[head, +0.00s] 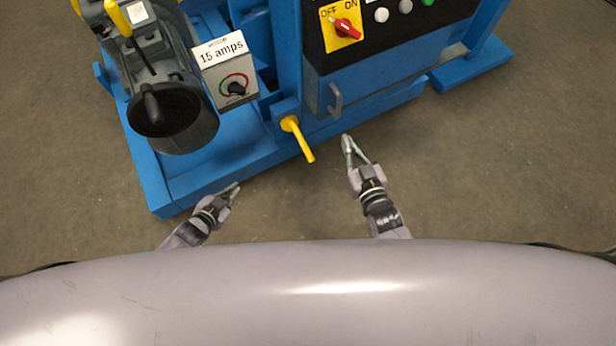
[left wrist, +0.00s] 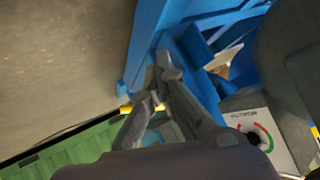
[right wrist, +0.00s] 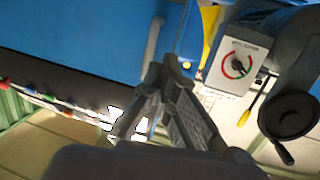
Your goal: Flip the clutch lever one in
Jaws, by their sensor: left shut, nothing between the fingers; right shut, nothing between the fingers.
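A yellow lever (head: 298,139) sticks out low from the front of the blue machine frame (head: 240,160), its free end slanting down to the right. Another yellow lever (head: 118,17) stands at the top left by the grey motor. I cannot tell from any label which is clutch lever one. My left gripper (head: 236,188) is shut and empty, below and left of the low lever, apart from it. My right gripper (head: 347,142) is shut and empty, just right of the low lever, not touching it. In the right wrist view a yellow part (right wrist: 210,28) shows beyond the fingers.
A box marked 15 amps (head: 226,70) with a dial sits above the low lever. A black-rimmed crank wheel (head: 165,108) is left of it. A cabinet with a handle (head: 335,100) and a red ON/OFF switch (head: 345,28) is at right. The floor in front is clear.

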